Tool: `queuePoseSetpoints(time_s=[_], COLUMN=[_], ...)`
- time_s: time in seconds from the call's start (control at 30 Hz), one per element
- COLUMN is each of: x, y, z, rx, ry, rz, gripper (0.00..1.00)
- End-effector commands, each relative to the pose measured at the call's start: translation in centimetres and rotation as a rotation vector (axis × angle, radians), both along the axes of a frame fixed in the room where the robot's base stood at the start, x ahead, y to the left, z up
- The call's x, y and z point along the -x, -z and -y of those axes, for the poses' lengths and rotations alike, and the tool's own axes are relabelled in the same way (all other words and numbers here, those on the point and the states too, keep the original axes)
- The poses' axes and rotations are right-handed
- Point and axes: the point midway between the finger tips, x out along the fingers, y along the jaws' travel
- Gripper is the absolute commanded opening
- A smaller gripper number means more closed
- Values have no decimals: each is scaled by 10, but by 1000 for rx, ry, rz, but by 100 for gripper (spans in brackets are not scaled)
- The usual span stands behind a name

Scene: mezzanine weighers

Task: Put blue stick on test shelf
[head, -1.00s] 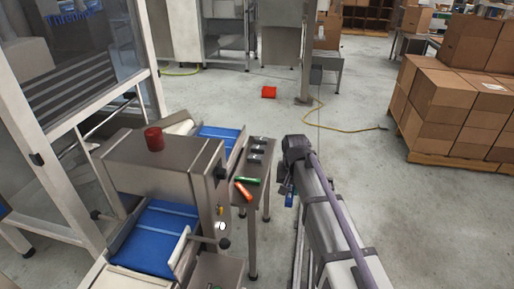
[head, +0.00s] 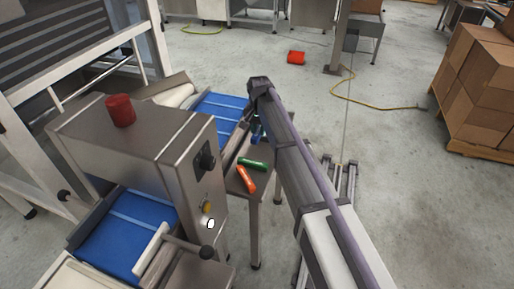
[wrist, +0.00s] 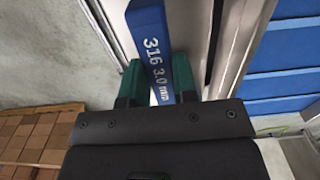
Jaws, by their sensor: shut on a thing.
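The blue stick (wrist: 153,45), marked "316 3.0 mm", stands between the green fingers of my gripper (wrist: 158,78) in the wrist view. My gripper is shut on it. In the head view my gripper (head: 257,131) is above the far part of the test shelf (head: 234,187), a narrow metal stand beside the weigher. My arm hides much of that far part. A green stick (head: 252,163) and an orange-red stick (head: 246,179) lie on the near part of the shelf. I cannot tell the gap between the blue stick and the shelf.
A red object (head: 296,58) and yellow hose (head: 375,104) lie on the floor. Stacked cartons (head: 480,90) stand at right.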

Motion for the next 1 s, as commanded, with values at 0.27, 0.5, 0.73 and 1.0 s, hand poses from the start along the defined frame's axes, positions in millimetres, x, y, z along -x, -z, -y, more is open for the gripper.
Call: queuePoseSetpoints(time_s=[0.27, 0.5, 0.73, 1.0], x=[0, 0, 0, 0], y=[64, 87, 95, 99], z=[0, 0, 0, 0], rx=[0, 0, 0, 0], ry=[-1, -1, -1, -1], rz=[0, 0, 0, 0], gripper=[3, 3, 3, 29])
